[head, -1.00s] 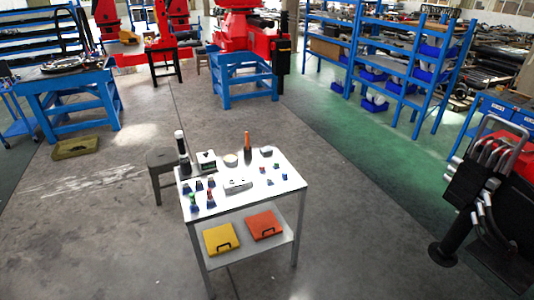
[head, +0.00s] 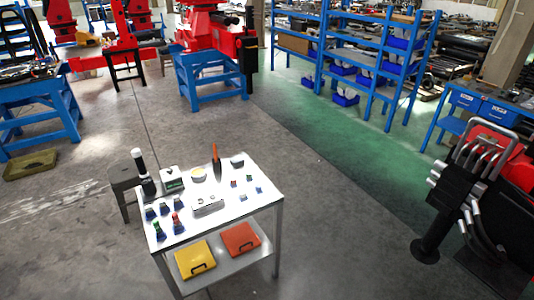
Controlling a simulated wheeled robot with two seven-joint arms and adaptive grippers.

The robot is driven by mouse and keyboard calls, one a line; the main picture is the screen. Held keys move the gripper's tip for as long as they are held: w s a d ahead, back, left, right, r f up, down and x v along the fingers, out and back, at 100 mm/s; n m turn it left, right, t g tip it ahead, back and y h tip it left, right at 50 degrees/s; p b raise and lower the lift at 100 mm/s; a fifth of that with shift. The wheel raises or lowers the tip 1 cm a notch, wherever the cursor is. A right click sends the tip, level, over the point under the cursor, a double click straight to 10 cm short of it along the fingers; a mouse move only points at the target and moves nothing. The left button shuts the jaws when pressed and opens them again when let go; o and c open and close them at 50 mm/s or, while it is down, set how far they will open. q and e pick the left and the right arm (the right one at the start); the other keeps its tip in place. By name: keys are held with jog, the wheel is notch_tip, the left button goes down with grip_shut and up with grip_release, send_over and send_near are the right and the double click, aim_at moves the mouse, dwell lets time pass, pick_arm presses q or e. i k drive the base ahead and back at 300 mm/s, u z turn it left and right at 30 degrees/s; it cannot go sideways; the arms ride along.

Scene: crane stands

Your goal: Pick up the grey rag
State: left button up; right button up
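No rag can be made out with certainty. A small dark grey item (head: 237,161) lies at the back right of the white table top (head: 236,208); it is too small to tell whether it is cloth. A light grey piece with round marks (head: 208,206) lies near the middle of the table. Neither of my grippers is in view.
The table also holds a dark bottle-like object (head: 143,175), an orange-handled tool (head: 216,160), a small box (head: 171,180) and several small coloured parts. Yellow (head: 194,259) and orange (head: 240,238) cases lie on its shelf. A stool (head: 122,183) stands at left. Floor right of the table is clear.

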aim_at(237, 162)
jog(key=z, duration=0.3)
jog(key=i, duration=1.5)
jog(key=u, duration=0.1)
